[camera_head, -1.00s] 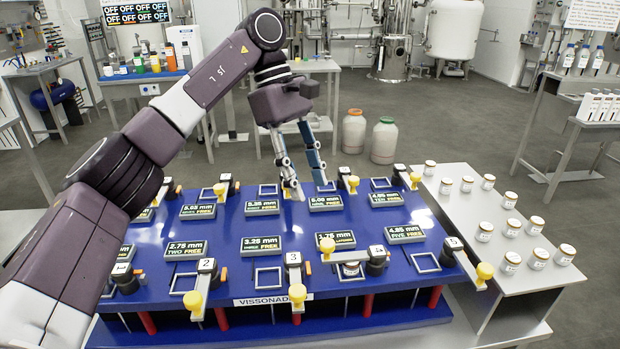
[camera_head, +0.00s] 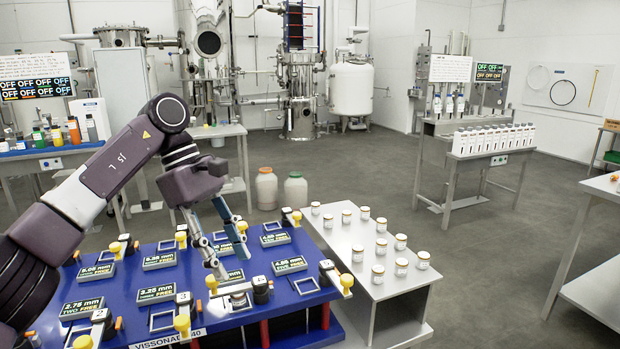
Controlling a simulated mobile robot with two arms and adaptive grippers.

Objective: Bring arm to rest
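My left arm comes in from the left, and its gripper (camera_head: 231,264) points down over the blue bench (camera_head: 215,313). Its two slim fingers are apart, with nothing seen between them. They overlap the displays and slots near the middle of the bench in the picture; I cannot tell their exact height above it. A jar (camera_head: 238,299) sits in a clamp slot at the front, close below the fingertips in the picture. The "3.75 mm" display behind it is partly covered by a finger. My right gripper is not in view.
Several white jars (camera_head: 377,273) stand on the grey side table (camera_head: 340,240) right of the bench. Yellow-knobbed clamps (camera_head: 347,281) stick up along the bench. Two lidded containers (camera_head: 295,190) stand on the floor behind. The floor at the right (camera_head: 490,260) is open.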

